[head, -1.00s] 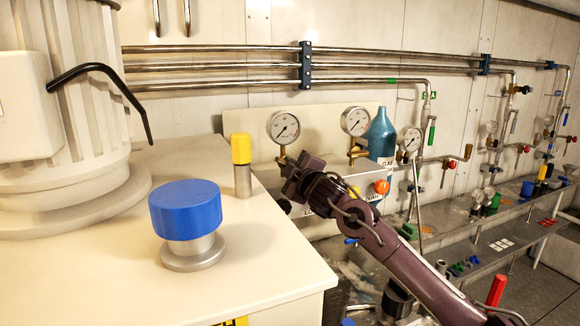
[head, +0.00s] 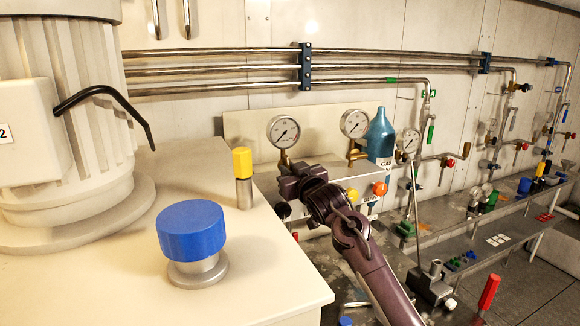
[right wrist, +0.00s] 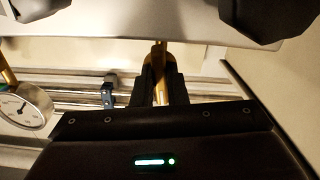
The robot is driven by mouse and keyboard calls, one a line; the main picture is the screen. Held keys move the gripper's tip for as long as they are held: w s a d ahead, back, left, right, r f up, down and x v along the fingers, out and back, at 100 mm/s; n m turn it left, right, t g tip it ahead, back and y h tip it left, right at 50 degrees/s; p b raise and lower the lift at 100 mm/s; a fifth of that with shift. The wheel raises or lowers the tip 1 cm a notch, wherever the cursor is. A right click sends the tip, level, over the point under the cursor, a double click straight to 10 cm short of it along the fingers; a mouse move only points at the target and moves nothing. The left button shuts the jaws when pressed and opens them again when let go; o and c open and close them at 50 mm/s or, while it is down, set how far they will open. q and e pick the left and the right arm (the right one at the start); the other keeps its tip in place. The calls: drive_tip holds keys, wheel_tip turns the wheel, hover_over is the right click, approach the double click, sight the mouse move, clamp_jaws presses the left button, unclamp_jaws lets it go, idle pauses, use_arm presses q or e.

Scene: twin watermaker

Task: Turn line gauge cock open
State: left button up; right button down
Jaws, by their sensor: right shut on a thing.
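The left pressure gauge (head: 283,131) stands on a brass stem (head: 285,157) against the pale back panel. My right gripper (head: 288,183) is just below this stem, in front of the panel. In the right wrist view its dark fingers (right wrist: 160,88) are shut on a narrow brass piece, the gauge cock's handle (right wrist: 159,72) by its look. The cock body is mostly hidden behind the gripper in the head view, so I cannot tell its exact angle. My left gripper is in neither view.
A second gauge (head: 354,123) and a blue bottle (head: 380,138) stand close to the right. A white cabinet top with a blue knob (head: 190,230) and a yellow-capped post (head: 243,178) is on the left. Steel pipes (head: 220,70) run along the wall above.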

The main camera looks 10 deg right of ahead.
drive_tip(key=shift+f+m+p, duration=0.1)
drive_tip(key=shift+m+p, duration=0.2)
drive_tip(key=shift+m, duration=0.5)
drive_tip(key=c, duration=1.4)
unclamp_jaws()
drive_tip(key=shift+c, duration=0.2)
drive_tip(key=shift+s, duration=0.15)
